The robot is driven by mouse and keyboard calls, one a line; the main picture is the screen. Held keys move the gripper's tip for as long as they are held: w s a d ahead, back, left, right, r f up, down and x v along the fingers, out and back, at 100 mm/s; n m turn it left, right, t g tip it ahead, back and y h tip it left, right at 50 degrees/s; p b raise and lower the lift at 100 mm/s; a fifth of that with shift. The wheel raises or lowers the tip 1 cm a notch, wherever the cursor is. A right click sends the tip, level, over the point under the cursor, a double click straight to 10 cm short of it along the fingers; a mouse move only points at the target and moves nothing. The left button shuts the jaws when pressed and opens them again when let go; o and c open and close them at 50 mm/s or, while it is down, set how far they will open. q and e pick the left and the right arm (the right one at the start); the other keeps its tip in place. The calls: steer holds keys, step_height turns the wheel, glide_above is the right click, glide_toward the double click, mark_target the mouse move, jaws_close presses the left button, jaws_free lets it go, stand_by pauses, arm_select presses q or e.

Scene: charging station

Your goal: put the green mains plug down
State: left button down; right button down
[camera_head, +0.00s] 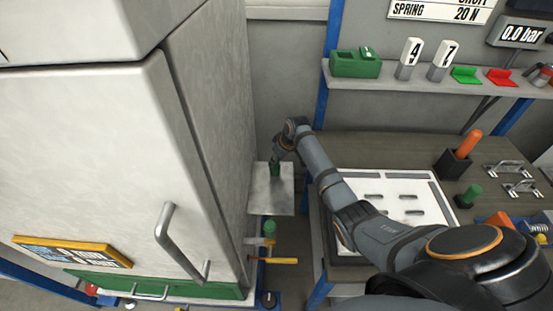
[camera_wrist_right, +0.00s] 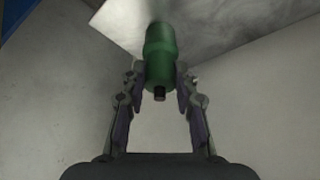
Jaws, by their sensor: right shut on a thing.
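The green mains plug (camera_head: 275,169) is between the fingers of my right gripper (camera_head: 277,158), by the right side of the big white cabinet. In the wrist view the green plug (camera_wrist_right: 160,58) sits between the two fingertips of the right gripper (camera_wrist_right: 161,92), which is shut on it. A bare grey metal plate (camera_head: 271,200) shows at and below the plug in the head view. The plate (camera_wrist_right: 205,22) is also behind the plug's far end in the wrist view. I cannot tell whether plug and plate touch. My left gripper is out of view.
The white cabinet (camera_head: 95,150) with a bar handle (camera_head: 168,240) stands close on the left. Another green piece (camera_head: 269,228) and a yellow lever (camera_head: 283,261) are below the plate. A workbench (camera_head: 400,150) with a white slotted board (camera_head: 393,182) is on the right.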

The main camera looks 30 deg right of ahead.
steer(key=shift+f, duration=0.15)
steer(key=c, duration=1)
jaws_free()
steer(key=shift+r, duration=0.2)
steer(key=v, duration=1.2)
